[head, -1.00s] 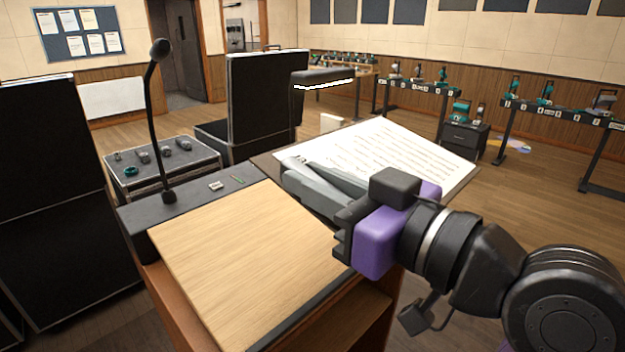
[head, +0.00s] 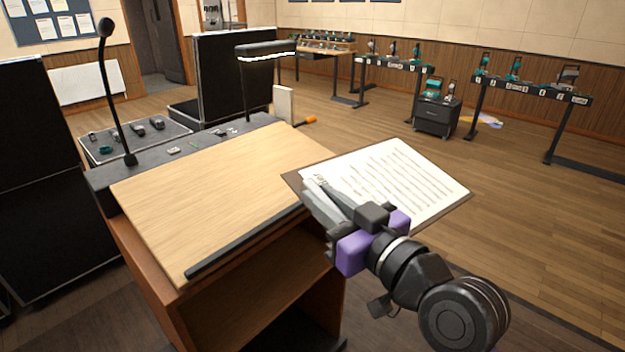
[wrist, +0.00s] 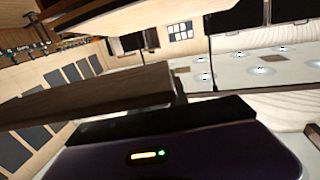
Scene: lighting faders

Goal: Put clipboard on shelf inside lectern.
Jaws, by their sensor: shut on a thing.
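The clipboard (head: 432,209) is a brown board with a white printed sheet on it. My gripper (head: 318,190) is shut on its near left edge and holds it in the air, to the right of the lectern. The lectern (head: 125,238) is brown with a sloped pale wooden top (head: 215,190). Its open front shows a shelf (head: 255,300) under the top, lower than the clipboard. The wrist view shows a dark brown board edge (wrist: 90,106) close to the gripper body; I cannot tell there which part it is.
A gooseneck microphone (head: 115,95) and a lamp (head: 265,48) rise from the lectern's back ledge. A black ledge (head: 245,243) runs along the top's lower edge. A black case (head: 35,180) stands at left. The floor (head: 520,220) at right is clear.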

